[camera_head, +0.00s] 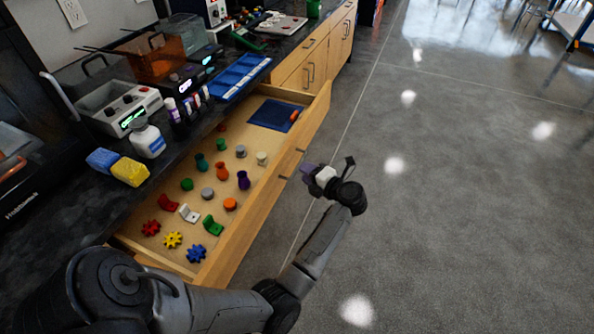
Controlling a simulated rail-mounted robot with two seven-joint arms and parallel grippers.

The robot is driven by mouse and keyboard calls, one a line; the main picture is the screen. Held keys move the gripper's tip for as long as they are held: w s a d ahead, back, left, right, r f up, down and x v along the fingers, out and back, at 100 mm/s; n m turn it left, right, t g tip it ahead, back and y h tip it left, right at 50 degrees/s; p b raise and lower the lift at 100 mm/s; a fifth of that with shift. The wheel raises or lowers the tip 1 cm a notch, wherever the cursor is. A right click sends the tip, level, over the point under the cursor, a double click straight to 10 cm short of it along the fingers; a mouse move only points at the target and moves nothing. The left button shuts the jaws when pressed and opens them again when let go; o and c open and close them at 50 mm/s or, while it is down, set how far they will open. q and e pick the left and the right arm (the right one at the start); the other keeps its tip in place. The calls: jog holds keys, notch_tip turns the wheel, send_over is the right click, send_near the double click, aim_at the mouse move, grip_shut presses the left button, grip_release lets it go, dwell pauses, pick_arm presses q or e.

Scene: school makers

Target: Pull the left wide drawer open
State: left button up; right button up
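The wide wooden drawer (262,215) under the dark counter stands pulled out, its inside in view. It holds several coloured gears, brackets, knobs and small vase shapes, with a blue tray at its far end. Its dark bar handle (291,164) is on the front face. My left gripper (329,165) is just right of the handle, in front of the drawer. Its fingertips look spread, with nothing seen between them, and a small gap seems to separate it from the handle. My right gripper is not in view.
On the counter (105,205) are yellow and blue sponges (130,171), a white bottle (147,139), a blue sectioned tray (240,76) and bench devices. More closed wooden cabinets (318,65) continue toward the back. The grey floor (450,220) to the right is clear.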

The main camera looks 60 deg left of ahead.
aim_at(297, 166)
pick_arm(q)
jog(key=shift+b+x, duration=0.65)
jog(key=shift+x, duration=1.75)
jog(key=shift+c, duration=0.3)
grip_shut()
